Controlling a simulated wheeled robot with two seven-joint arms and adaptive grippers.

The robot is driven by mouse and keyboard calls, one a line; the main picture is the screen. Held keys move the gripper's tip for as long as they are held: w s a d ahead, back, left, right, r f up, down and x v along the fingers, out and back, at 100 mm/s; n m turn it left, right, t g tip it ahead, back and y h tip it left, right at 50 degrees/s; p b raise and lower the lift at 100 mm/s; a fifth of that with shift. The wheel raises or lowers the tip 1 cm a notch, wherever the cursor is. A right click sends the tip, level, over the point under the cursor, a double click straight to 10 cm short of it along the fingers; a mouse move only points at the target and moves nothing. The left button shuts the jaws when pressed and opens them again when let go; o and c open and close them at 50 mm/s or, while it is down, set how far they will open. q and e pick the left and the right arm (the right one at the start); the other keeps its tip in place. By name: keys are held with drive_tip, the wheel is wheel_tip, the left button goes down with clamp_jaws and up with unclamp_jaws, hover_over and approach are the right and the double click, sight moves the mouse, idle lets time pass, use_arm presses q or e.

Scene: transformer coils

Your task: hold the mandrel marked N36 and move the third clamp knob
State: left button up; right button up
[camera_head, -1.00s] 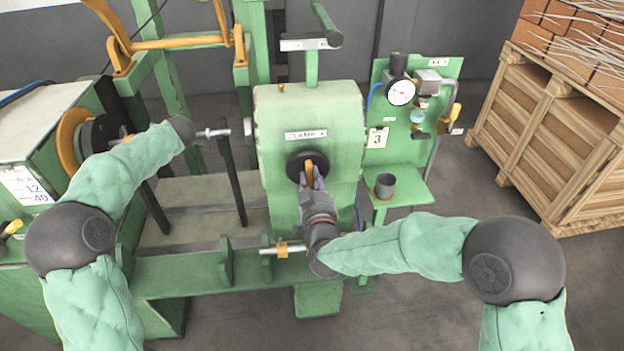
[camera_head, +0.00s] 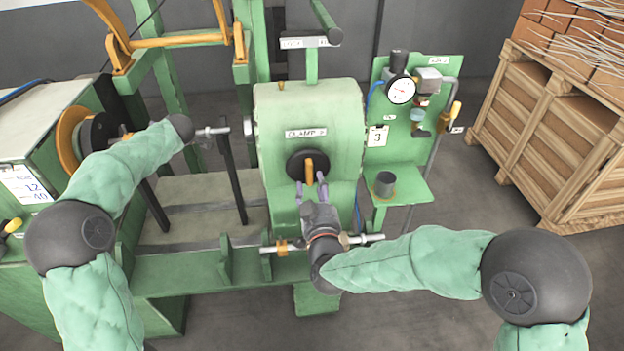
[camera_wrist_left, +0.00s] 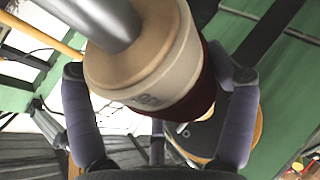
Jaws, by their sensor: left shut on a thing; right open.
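In the left wrist view a round mandrel (camera_wrist_left: 148,72), cream with a dark red band and a grey metal shaft, sits between the fingers of my left gripper (camera_wrist_left: 160,95), which is shut on it. Its small dark marking is too blurred to read. In the head view my left arm hides that grip. A black round clamp knob (camera_head: 296,169) with an upright orange handle is on the front of the green housing (camera_head: 270,110), under a label beginning CLAMP. My right gripper (camera_head: 311,190) is open and empty, its fingers just below and in front of the knob.
A green panel (camera_head: 447,75) at the right carries a gauge (camera_head: 400,90), a card (camera_head: 378,136) reading 3 and a shelf with a grey cup (camera_head: 385,184). A wooden crate (camera_head: 545,135) of bricks stands far right. A metal bar (camera_head: 370,238) runs by my right wrist.

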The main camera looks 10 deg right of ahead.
use_arm(q)
drive_tip(key=shift+r, duration=0.2)
use_arm(e)
drive_tip(key=s, duration=0.8)
use_arm(q)
drive_tip(key=o, duration=1.5)
drive_tip(key=shift+f, duration=0.1)
